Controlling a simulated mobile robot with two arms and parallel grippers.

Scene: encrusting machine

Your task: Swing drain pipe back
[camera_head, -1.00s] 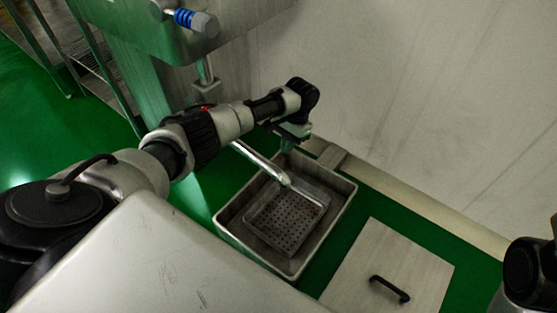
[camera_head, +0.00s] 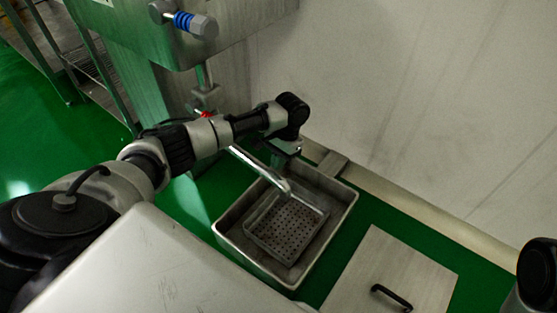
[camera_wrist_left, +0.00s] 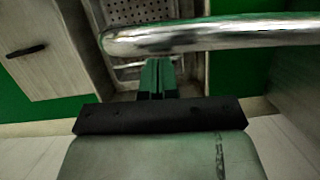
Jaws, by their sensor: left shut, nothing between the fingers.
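The drain pipe (camera_head: 259,167) is a shiny metal tube. It slants down to the right from below the machine, and its open end is over the floor drain box (camera_head: 224,222). In the left wrist view the pipe (camera_wrist_left: 215,36) crosses just beyond my fingertips. My left gripper (camera_head: 277,160) is beside the pipe on its wall side, with green fingers shut and empty; it also shows in the left wrist view (camera_wrist_left: 158,68). I cannot tell whether the fingers touch the pipe. My right gripper is out of view.
A perforated basket (camera_head: 290,225) sits in the drain box. A flat cover with a black handle (camera_head: 391,297) lies to its right. A pale wall (camera_head: 410,110) rises behind. The machine body with a blue-ringed fitting (camera_head: 184,22) is above, and a red part (camera_head: 207,115) is near the pipe's upper end.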

